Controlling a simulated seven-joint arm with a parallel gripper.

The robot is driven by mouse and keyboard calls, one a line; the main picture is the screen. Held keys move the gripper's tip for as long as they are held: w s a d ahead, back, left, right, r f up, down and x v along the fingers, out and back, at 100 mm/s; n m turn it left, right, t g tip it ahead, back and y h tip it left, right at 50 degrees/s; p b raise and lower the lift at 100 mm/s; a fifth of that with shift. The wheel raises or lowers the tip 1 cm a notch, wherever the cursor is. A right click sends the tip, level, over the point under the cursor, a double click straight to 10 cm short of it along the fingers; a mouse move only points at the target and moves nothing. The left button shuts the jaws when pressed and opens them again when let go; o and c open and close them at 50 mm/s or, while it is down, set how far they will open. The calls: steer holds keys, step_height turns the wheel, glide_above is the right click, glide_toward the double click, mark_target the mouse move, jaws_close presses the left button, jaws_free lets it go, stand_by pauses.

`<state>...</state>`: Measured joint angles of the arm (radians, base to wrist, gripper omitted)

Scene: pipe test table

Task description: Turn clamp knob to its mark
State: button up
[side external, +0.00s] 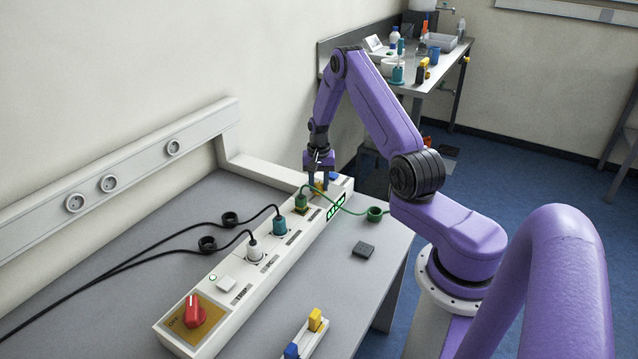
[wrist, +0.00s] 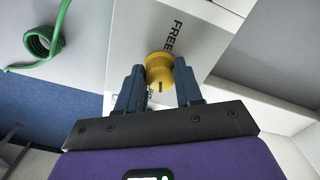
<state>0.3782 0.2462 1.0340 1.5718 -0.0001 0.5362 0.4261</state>
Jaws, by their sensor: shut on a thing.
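A yellow knob (wrist: 160,70), which I take to be the clamp knob, sits on a pale panel printed with FREE. A short dark line shows on the knob, on its side toward my gripper. My gripper (wrist: 159,78) has one finger on each side of the knob and is shut on it. In the side view my gripper (side external: 319,178) points down at the far end of the white power strip (side external: 262,262); the knob is mostly hidden there. Another printed word beside the knob is largely covered by a finger, so I cannot read it.
A green plug (side external: 301,202) with a green cable stands close to my gripper. Teal (side external: 280,225) and white (side external: 254,250) plugs and a red knob (side external: 194,311) follow along the strip. A dark square block (side external: 363,249) lies on the table, with clear space around it.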

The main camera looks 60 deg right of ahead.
mark_target(318, 184)
steer(key=shift+w+r+m, duration=0.1)
steer(key=shift+m, duration=1.9)
steer(key=o, duration=1)
steer(key=shift+o, duration=0.2)
step_height(318, 184, up, 17)
steer(key=shift+r, duration=0.2)
